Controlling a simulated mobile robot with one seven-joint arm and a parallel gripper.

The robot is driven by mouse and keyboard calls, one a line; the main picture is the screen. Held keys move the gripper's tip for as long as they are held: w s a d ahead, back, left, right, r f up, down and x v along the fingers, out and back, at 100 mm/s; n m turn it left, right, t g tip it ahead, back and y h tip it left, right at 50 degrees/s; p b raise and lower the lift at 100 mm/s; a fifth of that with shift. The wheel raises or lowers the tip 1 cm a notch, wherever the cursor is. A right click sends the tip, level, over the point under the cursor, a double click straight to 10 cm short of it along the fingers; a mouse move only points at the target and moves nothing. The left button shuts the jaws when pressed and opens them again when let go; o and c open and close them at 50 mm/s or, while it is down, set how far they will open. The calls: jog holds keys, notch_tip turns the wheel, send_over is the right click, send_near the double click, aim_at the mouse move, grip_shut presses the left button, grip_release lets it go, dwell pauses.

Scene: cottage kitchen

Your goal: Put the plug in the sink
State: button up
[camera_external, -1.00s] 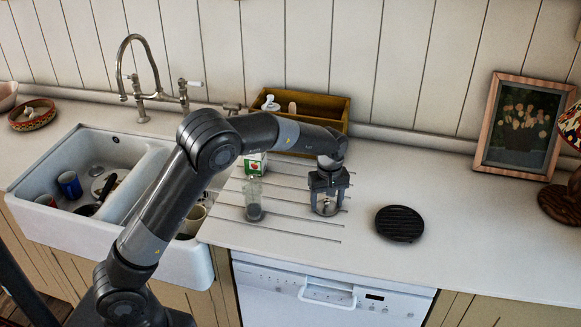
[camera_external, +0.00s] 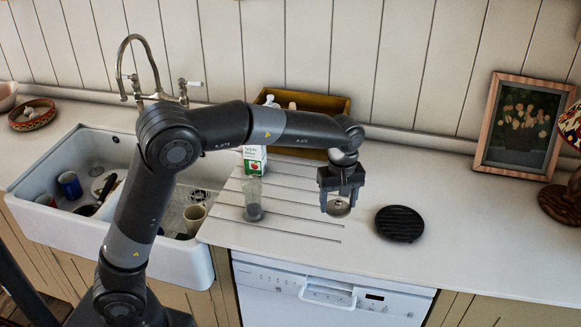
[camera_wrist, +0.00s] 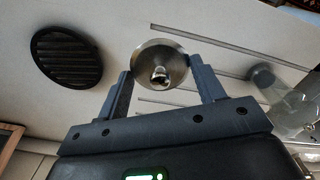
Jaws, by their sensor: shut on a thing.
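The plug (camera_external: 338,207) is a round metal disc with a small knob at its centre. My gripper (camera_external: 338,200) is shut on it and holds it above the grooved drainer part of the counter. In the wrist view the plug (camera_wrist: 160,57) sits between the two fingertips (camera_wrist: 160,85), its knob facing the camera.
A glass (camera_external: 253,200) and a green-and-white carton (camera_external: 255,160) stand between my gripper and the sink. A tall tap (camera_external: 140,75) rises behind. A black round trivet (camera_external: 400,223) lies right of my gripper.

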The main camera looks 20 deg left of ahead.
aim_at(339, 200)
notch_tip(339, 200, up, 11)
jog(key=w+a, duration=1.9)
jog(key=w, duration=0.1)
jog(key=w+a+m, duration=0.1)
jog(key=w+a, duration=0.3)
jog(key=a, duration=1)
jog(key=w+a, duration=0.4)
jog(key=a, duration=1)
jog(key=f, duration=4.2)
jog(key=shift+w+a+f, duration=0.2)
jog(key=shift+f, duration=0.15)
